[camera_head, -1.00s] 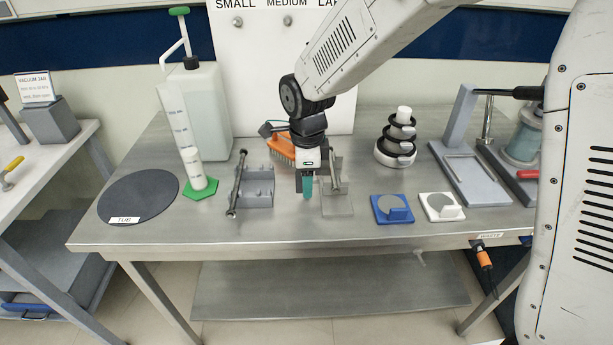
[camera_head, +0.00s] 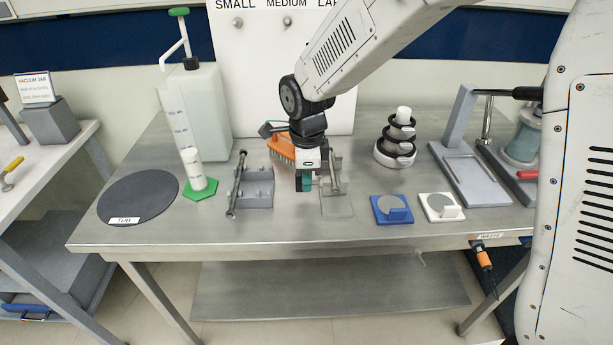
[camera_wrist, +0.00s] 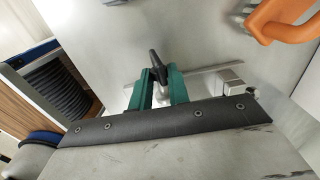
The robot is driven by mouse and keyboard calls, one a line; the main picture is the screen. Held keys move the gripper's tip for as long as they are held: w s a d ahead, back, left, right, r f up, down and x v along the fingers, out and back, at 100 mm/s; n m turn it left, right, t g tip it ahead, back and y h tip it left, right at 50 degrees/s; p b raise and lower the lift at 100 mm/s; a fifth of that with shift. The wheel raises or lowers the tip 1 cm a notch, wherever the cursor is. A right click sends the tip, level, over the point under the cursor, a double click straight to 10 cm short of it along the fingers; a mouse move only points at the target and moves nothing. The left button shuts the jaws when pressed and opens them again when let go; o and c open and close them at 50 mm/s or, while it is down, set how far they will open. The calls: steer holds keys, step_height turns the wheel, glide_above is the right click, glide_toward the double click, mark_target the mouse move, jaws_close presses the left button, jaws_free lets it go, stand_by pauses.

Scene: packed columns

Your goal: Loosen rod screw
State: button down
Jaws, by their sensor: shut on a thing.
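My gripper (camera_head: 306,186) points down over the table, just left of a small stand with a clear base plate (camera_head: 338,205) and a metal upright (camera_head: 336,172). In the wrist view, its green fingertips (camera_wrist: 160,84) are shut on the rod screw (camera_wrist: 156,66), a small black winged piece between them. A metal rod (camera_wrist: 205,77) runs right from the fingers to a pale metal block (camera_wrist: 231,79). In the head view the screw is hidden by my gripper, and the wrist housing covers part of the stand.
A grey rack with a rod (camera_head: 256,188) stands close on the left. An orange-handled brush (camera_head: 282,147) lies behind. Blue (camera_head: 391,209) and white (camera_head: 440,207) pads sit at the right. The table front is clear.

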steer(key=shift+s+f, duration=0.15)
stand_by(0.7)
steer(key=c, duration=1)
jaws_free()
steer(key=shift+c, duration=0.2)
step_height(320, 180, up, 8)
steer(key=shift+s, duration=0.1)
